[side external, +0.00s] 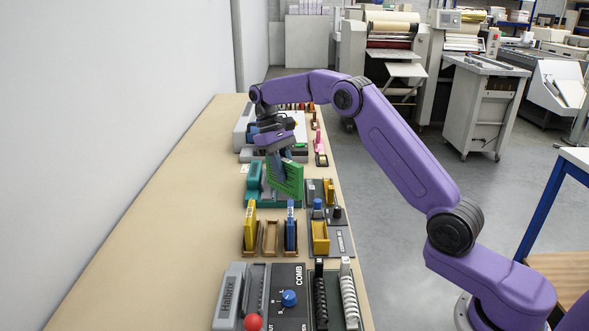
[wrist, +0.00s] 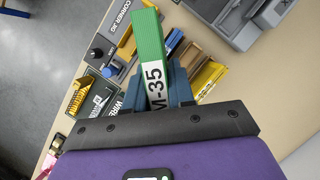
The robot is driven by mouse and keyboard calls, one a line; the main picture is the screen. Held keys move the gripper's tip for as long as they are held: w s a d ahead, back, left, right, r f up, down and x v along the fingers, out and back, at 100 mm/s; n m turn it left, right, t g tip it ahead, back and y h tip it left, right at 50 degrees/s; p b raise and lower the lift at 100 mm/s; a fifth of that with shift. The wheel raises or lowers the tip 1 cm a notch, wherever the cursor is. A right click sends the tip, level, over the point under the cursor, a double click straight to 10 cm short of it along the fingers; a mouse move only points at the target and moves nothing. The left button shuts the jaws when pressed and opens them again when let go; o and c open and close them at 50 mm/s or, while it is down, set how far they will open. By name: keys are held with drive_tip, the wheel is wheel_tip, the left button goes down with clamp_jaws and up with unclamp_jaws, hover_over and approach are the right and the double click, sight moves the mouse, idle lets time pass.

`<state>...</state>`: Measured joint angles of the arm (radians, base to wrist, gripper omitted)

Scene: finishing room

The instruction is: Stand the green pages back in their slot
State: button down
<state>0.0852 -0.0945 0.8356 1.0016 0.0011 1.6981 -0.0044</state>
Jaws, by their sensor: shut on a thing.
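The green pages (side external: 286,180) are a flat green block, tilted a little in the side view. In the wrist view the green pages (wrist: 149,40) show a white label reading M-35. My gripper (side external: 280,158) is shut on them from above; its blue-grey fingers also show in the wrist view (wrist: 165,88). They are over or beside the teal machine, and the gap below is hard to judge. Nearer the camera stand yellow pages (side external: 249,226), an empty wooden slot (side external: 270,239) and blue pages (side external: 291,229). The slot lies between yellow and blue.
The teal machine (side external: 253,181) stands behind the slots. A yellow-sided corner jig (side external: 320,237) with knobs is right of the blue pages. The comb machine (side external: 288,278) with a red knob is in front. The bench (side external: 150,225) is bare on the left, beside the wall.

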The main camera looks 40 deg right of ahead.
sight(270, 185)
drive_tip(key=w+a+m+t+y, duration=0.1)
drive_tip(key=w+a+m+y, duration=0.2)
drive_tip(key=m, duration=0.6)
drive_tip(key=f, duration=0.9)
drive_tip(key=s+f, duration=0.1)
drive_tip(key=f, duration=0.4)
drive_tip(key=shift+a+f, duration=0.2)
drive_tip(key=shift+a, duration=0.05)
drive_tip(key=shift+w+f, duration=0.1)
drive_tip(key=shift+f, duration=0.55)
idle(0.7)
drive_tip(key=c, duration=1.2)
unclamp_jaws()
drive_tip(key=shift+c, duration=0.2)
drive_tip(key=shift+s+v, duration=0.1)
drive_tip(key=shift+v, duration=2.65)
drive_tip(key=shift+s+v, duration=0.15)
drive_tip(key=shift+v, duration=2.6)
drive_tip(key=shift+d, duration=0.15)
